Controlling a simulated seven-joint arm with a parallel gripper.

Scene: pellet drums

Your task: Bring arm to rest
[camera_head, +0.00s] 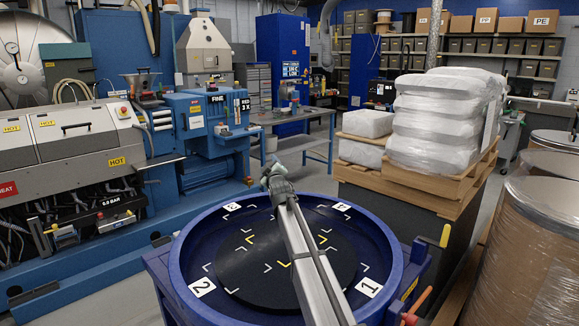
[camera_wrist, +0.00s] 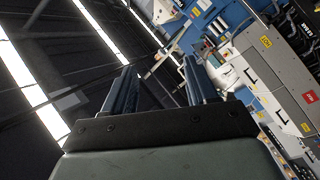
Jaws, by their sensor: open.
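My arm reaches from the bottom of the head view up over a round blue table (camera_head: 184,265) with a raised rim. My gripper (camera_wrist: 160,78) shows in the wrist view with its two dark blue fingers apart and nothing between them. In the head view the arm's far end is above the table's back rim, and the fingers are too small there to make out. The wrist view looks past the fingers at ceiling lights and the tilted machine, so the gripper points away from the table. The table's black disc (camera_head: 240,270) is bare, with white and yellow corner marks and numbered labels around it.
A grey and blue machine (camera_head: 70,140) with HOT labels stands at the left. A pallet (camera_head: 430,183) of white wrapped sacks (camera_head: 440,120) stands at the right, with wrapped drums (camera_head: 530,230) nearer. A workbench (camera_head: 285,118) is behind. Open floor lies between the machine and the table.

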